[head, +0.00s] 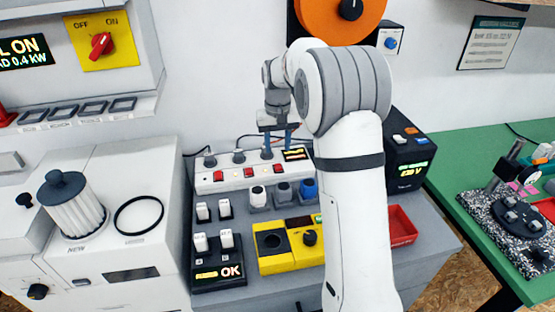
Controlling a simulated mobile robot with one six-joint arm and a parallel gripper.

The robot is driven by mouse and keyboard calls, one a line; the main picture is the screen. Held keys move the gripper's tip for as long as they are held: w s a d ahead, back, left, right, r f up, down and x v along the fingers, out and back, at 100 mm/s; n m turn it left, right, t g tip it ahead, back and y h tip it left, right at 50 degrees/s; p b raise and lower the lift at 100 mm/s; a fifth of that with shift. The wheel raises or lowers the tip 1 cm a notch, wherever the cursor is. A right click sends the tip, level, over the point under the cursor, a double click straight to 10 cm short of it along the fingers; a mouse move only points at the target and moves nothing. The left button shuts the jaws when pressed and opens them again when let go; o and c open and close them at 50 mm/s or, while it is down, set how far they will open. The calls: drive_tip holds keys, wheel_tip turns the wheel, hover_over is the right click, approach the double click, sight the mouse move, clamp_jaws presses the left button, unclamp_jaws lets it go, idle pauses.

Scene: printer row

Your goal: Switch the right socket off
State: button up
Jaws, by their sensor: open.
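A white power strip (205,188) lies on the grey cabinet top, with three dark plugs in a row. Each plug has a red rocker switch beside it. The right plug (266,153) sits near the strip's small lit display (296,154), too small to read. The right red switch (278,169) is visible; I cannot tell which way it is tipped. My gripper (278,141) points down, open and empty, over the strip's right part, just behind that switch in the picture. Whether its blue fingers touch anything I cannot tell.
Dark and blue-capped holders (283,192) stand before the strip. A yellow unit (291,263) and a black "OK" box (217,271) are nearer. A black display box (405,170) and red tray (401,228) are at right. My arm hides the strip's right surroundings.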

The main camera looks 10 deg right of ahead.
sight(278, 165)
wheel_tip(278, 165, down, 6)
drive_tip(key=shift+r, duration=0.1)
drive_tip(key=shift+c, duration=0.4)
clamp_jaws()
